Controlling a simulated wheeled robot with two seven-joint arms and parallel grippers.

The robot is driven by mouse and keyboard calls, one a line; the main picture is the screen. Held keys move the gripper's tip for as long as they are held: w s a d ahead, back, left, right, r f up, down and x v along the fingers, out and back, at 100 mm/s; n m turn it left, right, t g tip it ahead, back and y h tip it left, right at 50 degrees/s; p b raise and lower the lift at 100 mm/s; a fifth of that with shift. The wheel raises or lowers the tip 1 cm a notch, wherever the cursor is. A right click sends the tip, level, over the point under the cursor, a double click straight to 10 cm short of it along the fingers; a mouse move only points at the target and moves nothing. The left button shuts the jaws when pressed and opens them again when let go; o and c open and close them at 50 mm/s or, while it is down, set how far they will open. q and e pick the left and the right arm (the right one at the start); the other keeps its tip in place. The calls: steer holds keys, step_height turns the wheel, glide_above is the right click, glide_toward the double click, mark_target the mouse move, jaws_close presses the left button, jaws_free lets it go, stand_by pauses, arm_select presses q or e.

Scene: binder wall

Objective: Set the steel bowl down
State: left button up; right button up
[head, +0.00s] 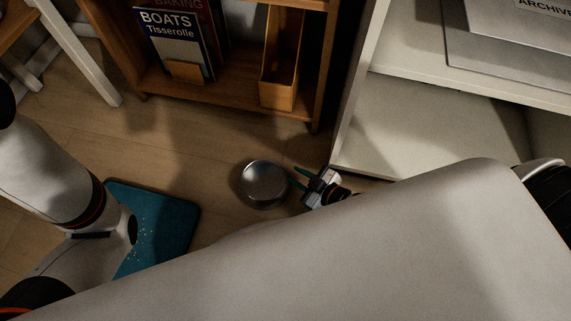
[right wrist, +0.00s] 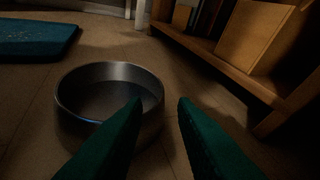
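The steel bowl (head: 263,184) is round, grey and empty, and appears to stand upright on the wooden floor. In the right wrist view the bowl (right wrist: 85,125) is left of centre. My right gripper (head: 292,174) is at the bowl's right side, its green fingers pointing at it. In the right wrist view my right gripper (right wrist: 160,100) has its fingers apart. The left finger overlaps the bowl and the right finger is outside its rim, with nothing clamped between them. Whether a finger touches the bowl cannot be told. My left gripper is not in view.
A teal mat (head: 165,215) lies left of the bowl. A wooden shelf (head: 215,95) with books and an upright wooden holder (head: 281,75) stands behind. A white shelf unit (head: 400,135) stands at right. Bare floor (head: 190,150) lies between mat, bowl and wooden shelf.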

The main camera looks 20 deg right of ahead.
steer(key=v, duration=0.3)
steer(key=shift+s+d+r, duration=0.15)
steer(key=shift+s, duration=0.05)
stand_by(0.4)
